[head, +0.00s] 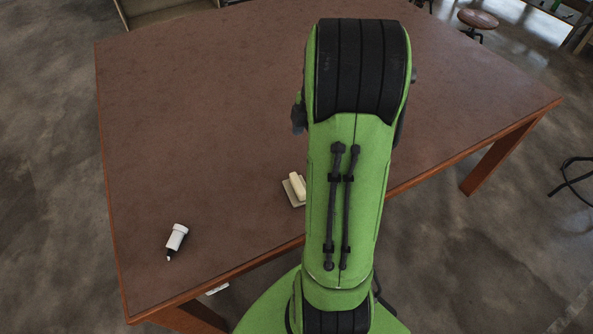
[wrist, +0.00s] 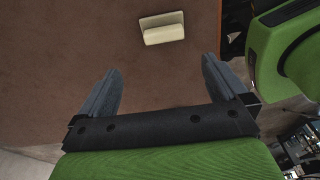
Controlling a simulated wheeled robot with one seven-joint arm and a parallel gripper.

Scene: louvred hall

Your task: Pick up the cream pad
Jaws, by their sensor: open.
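The cream pad (wrist: 162,32) lies on the brown table in the wrist view, near the table's edge. It is a flat piece with a raised bar along it. In the head view the pad (head: 292,192) lies just left of my green arm, which may hide part of it. My gripper (wrist: 160,85) is open in the wrist view, its two grey fingers wide apart with nothing between them. The pad is beyond the fingertips and apart from them.
The brown table (head: 200,100) has a wide clear top. A white bottle-like object with a dark tip (head: 176,240) lies near its front left corner. A box-like thing (head: 160,10) is at the back left edge. A round stool (head: 478,19) stands beyond the table at the back right.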

